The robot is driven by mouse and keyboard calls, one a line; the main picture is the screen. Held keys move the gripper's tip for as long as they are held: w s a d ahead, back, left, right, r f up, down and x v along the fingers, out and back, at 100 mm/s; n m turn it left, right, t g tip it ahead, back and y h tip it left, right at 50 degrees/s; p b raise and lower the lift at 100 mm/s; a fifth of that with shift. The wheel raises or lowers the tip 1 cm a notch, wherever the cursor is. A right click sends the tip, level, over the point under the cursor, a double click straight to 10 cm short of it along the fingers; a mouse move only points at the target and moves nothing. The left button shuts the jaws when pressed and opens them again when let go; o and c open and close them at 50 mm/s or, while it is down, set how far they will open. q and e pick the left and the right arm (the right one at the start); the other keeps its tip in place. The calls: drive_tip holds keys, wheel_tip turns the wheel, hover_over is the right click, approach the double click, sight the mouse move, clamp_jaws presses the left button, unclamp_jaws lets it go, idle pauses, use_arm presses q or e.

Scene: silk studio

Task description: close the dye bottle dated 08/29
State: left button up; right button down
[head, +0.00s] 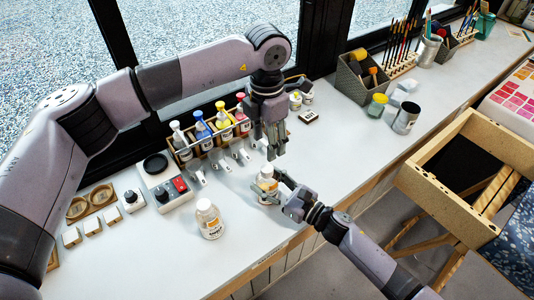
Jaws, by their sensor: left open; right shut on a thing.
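A small bottle (266,183) with a pale label and a yellowish upper part stands near the table's front edge. My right gripper (272,191) is shut on it from the right. My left gripper (272,154) is open, pointing down just above this bottle. I cannot tell whether its mouth is covered. A second pale bottle (209,220) with a label stands apart, to the left and nearer the front. The dates on both labels are too small to read.
A rack of pump bottles (222,122) with colored collars stands behind, with metal spouts (240,153) in front. A scale-like device (165,185) and small blocks (92,226) are at left. Small jars (301,99) stand behind my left gripper.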

use_arm(q)
wheel_tip(320, 180, up, 3)
drive_tip(key=shift+f, duration=0.15)
use_arm(e)
drive_tip(key=c, duration=0.6)
unclamp_jaws()
drive_tip(key=shift+c, duration=0.2)
drive_tip(key=v, duration=1.2)
